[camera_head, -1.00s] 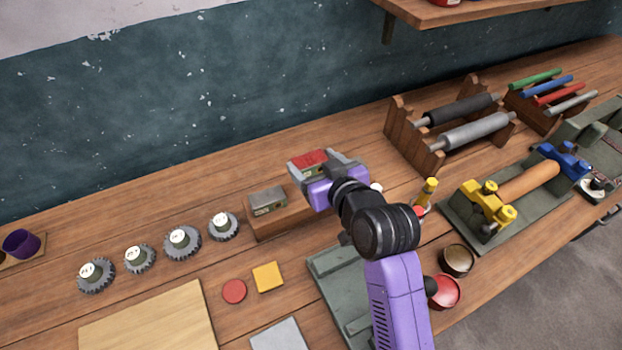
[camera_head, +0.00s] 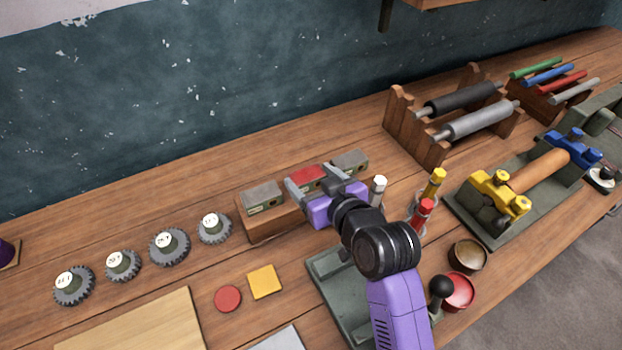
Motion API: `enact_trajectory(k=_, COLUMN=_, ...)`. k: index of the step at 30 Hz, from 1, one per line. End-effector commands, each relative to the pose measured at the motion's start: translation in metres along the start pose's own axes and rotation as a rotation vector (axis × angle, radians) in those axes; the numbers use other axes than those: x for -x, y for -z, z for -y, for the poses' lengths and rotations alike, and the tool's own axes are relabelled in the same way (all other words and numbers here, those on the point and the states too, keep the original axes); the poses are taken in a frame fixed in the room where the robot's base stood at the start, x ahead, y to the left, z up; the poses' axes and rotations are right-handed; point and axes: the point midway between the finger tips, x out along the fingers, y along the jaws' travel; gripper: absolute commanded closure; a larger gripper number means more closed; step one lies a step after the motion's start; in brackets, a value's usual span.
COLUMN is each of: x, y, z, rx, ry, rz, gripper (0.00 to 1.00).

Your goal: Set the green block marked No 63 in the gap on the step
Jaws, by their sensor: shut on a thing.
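The wooden step (camera_head: 276,228) stands on the bench at the middle, with a grey-topped block (camera_head: 262,195) at its left end and another (camera_head: 350,160) at its right end. My gripper (camera_head: 313,182) is shut on a red-topped block (camera_head: 307,175), between these two. Its top is about level with theirs; I cannot tell whether it rests on the step. The fingers and purple gripper body hide most of its front, so no number or green face is readable.
White, yellow and red-capped bottles (camera_head: 425,212) stand close to the right of my wrist. Gears (camera_head: 169,246) line the bench at left. A roller rack (camera_head: 463,118) stands behind right. Bare bench lies behind the step.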

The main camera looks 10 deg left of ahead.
Motion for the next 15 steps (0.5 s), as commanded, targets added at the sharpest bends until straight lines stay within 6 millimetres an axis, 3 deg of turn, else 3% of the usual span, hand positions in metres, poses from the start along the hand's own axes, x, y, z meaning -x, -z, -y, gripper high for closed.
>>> enact_trajectory(k=6, x=-0.001, y=-0.0001, z=0.0, rx=0.0, ry=0.0, rz=-0.006, gripper=1.0)
enact_trajectory(k=7, x=-0.0015, y=-0.0033, z=0.0003, rx=0.0, ry=0.0, rz=0.0, gripper=0.26)
enact_trajectory(k=10, x=-0.0012, y=-0.0027, z=0.0003, rx=0.0, ry=0.0, rz=0.0, gripper=0.06)
enact_trajectory(k=15, x=-0.0012, y=-0.0027, z=0.0003, rx=0.0, ry=0.0, rz=0.001, gripper=0.06)
